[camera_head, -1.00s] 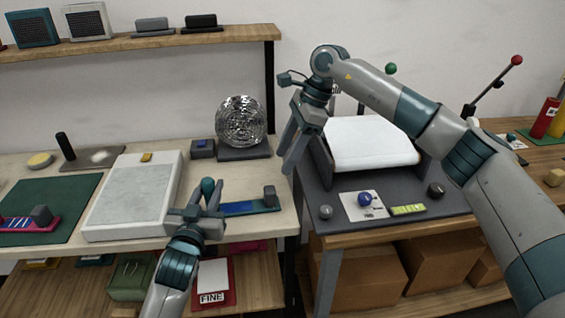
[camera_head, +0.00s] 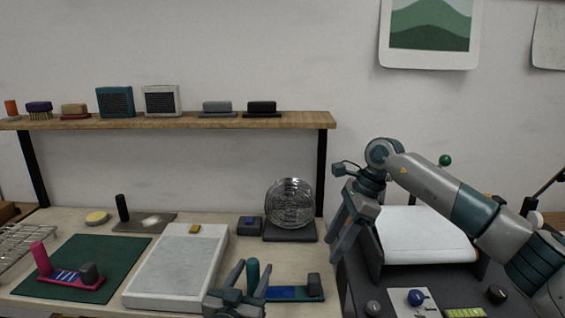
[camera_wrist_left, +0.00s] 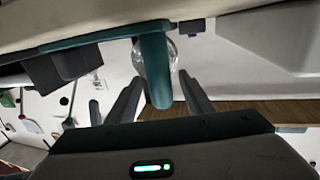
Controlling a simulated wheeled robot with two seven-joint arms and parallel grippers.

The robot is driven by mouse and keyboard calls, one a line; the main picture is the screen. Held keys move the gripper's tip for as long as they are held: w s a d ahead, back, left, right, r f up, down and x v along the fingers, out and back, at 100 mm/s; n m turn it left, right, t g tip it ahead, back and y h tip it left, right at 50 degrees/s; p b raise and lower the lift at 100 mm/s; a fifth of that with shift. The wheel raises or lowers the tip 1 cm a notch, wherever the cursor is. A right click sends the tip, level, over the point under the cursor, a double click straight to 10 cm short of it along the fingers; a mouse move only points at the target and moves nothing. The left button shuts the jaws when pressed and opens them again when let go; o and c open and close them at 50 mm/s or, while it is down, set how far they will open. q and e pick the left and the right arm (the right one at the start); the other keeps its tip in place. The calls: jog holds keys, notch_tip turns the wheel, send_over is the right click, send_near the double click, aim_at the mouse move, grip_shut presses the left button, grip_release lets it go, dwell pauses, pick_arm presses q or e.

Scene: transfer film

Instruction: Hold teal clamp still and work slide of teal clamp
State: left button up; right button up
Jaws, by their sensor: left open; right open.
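The teal clamp stands on the bench, with an upright teal handle (camera_head: 253,273), a flat teal bar with a blue strip (camera_head: 285,292) and a dark block (camera_head: 314,284) at its right end. My left gripper (camera_head: 250,272) is open, its fingers on either side of the handle. In the left wrist view the handle (camera_wrist_left: 155,70) stands between the spread fingers (camera_wrist_left: 160,97), with a gap visible on each side. My right gripper (camera_head: 338,248) is open and empty, raised to the right of the clamp, fingers pointing down.
A pale slab (camera_head: 175,265) lies left of the clamp. A magenta clamp (camera_head: 65,281) sits on a green mat (camera_head: 120,254). A silver mesh ball (camera_head: 290,203) stands behind on a dark base. A dark stand with a white sheet (camera_head: 420,238) is at right.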

pick_arm(q)
jog(key=v, duration=1.1)
jog(key=shift+s+f, duration=0.1)
jog(key=shift+s, duration=0.1)
